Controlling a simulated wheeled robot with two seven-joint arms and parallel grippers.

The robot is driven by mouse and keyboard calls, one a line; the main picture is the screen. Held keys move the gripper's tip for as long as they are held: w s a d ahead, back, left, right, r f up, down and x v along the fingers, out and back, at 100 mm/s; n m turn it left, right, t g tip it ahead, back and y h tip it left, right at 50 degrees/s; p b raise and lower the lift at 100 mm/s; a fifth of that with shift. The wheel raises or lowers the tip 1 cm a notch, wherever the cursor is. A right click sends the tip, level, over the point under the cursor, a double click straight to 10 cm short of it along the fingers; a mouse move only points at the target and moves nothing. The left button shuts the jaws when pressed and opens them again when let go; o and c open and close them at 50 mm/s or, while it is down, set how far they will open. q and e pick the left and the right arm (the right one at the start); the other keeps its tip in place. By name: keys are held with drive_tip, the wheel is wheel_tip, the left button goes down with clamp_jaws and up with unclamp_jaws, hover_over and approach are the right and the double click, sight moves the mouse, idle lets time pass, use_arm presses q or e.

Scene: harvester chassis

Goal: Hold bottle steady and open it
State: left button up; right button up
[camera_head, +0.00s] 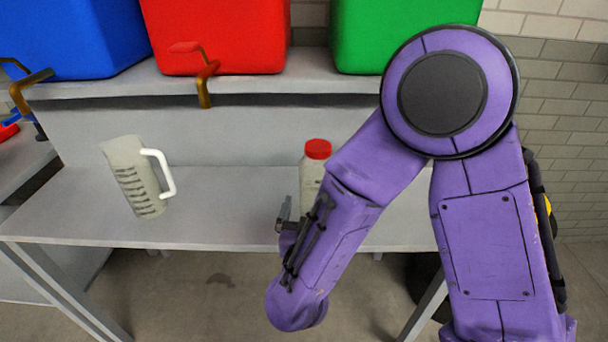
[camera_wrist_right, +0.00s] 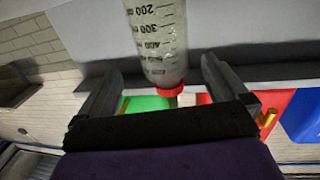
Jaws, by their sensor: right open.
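A clear bottle (camera_head: 309,180) with a red cap (camera_head: 317,149) stands upright on the grey table, its lower part hidden by my right arm. In the right wrist view the bottle (camera_wrist_right: 158,40) appears upside down, with graduation marks and the red cap (camera_wrist_right: 171,92) still on. My right gripper (camera_wrist_right: 160,70) is open, with one finger on each side of the bottle; clear gaps show beside it. In the head view only a bit of the right gripper (camera_head: 284,214) shows, left of the bottle's base. My left gripper is not in view.
A measuring jug (camera_head: 133,178) with a white handle stands on the table (camera_head: 225,205) to the left. Blue (camera_head: 70,35), red (camera_head: 215,35) and green (camera_head: 395,30) bins sit on the shelf behind. Brass-coloured clamps (camera_head: 206,80) hang at the shelf edge. The table between jug and bottle is clear.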

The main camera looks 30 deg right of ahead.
sight(317, 177)
drive_tip(key=x, duration=0.7)
drive_tip(key=p+x, duration=0.1)
drive_tip(key=x, duration=0.2)
drive_tip(key=shift+w+r, duration=0.25)
drive_tip(key=shift+w, duration=0.15)
drive_tip(key=c, duration=0.8)
